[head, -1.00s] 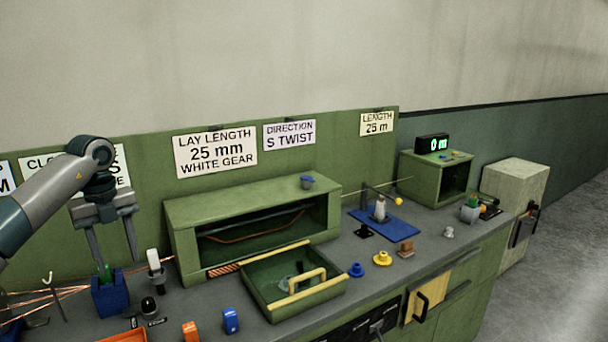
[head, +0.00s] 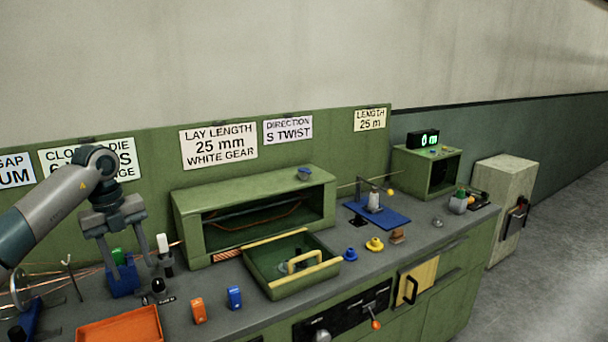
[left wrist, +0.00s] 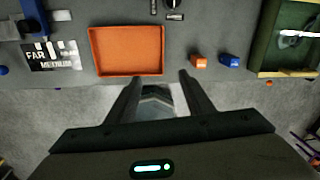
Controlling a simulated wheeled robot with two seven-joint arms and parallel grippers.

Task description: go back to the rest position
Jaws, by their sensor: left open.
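My left gripper (head: 127,258) is open with nothing between its fingers. In the head view it hangs at the left, fingers pointing down, overlapping a blue holder (head: 123,282) with a green piece (head: 118,256) in it. In the left wrist view the open fingers (left wrist: 157,78) are spread just below the near edge of an orange tray (left wrist: 127,50), with pale floor between and beside them. The orange tray also shows in the head view (head: 118,327). My right gripper is in neither view.
An orange block (head: 198,311) and a blue block (head: 234,297) stand right of the orange tray. A green tray with a yellow handle (head: 322,279) sits before the green cabinet (head: 255,190). Floor (head: 530,270) is clear at the right.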

